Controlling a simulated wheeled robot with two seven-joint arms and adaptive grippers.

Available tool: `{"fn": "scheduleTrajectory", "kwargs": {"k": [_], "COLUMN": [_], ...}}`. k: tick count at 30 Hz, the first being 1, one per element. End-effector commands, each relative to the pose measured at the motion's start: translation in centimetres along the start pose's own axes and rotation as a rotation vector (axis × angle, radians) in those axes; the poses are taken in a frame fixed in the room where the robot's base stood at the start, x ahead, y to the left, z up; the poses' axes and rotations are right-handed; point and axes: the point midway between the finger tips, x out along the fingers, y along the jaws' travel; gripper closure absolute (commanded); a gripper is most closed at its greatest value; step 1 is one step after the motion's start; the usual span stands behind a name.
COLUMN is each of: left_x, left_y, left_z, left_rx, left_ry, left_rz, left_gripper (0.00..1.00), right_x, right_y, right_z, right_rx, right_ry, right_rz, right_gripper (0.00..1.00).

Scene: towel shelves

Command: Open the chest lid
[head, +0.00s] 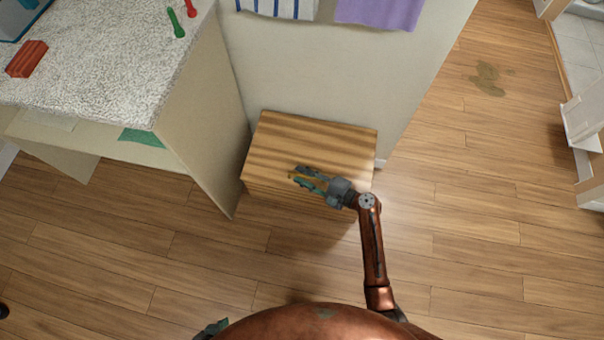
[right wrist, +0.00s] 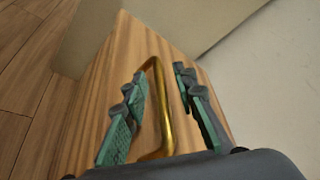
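The wooden chest (head: 275,140) stands on the floor against the wall in the head view, its striped lid (head: 330,135) down flat. A brass, U-shaped handle (right wrist: 164,105) shows in the right wrist view on the wood. My right gripper (head: 299,177) is over the front part of the lid. In the right wrist view its fingers (right wrist: 160,80) are apart on either side of the handle, with gaps to both pads. In the head view the handle is mostly hidden by the gripper. A small part of my left gripper (head: 215,328) shows at the bottom edge.
A speckled counter (head: 110,60) stands left of the chest, with a red block (head: 27,58), a green item (head: 175,22) and a red item (head: 190,8) on it. Towels (head: 380,12) hang above the chest.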

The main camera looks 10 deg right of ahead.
Motion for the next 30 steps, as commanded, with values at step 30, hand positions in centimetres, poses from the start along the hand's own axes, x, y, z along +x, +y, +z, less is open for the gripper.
{"fn": "scheduleTrajectory", "kwargs": {"k": [30], "left_x": [0.04], "left_y": [0.01], "left_z": [-0.06], "left_rx": [0.000], "left_ry": [0.003], "left_rz": [0.000], "left_gripper": [0.60], "right_x": [0.09], "right_y": [0.03], "right_z": [0.04], "right_rx": [-0.001], "right_ry": [-0.001], "right_rz": [0.001], "right_gripper": [1.00]}}
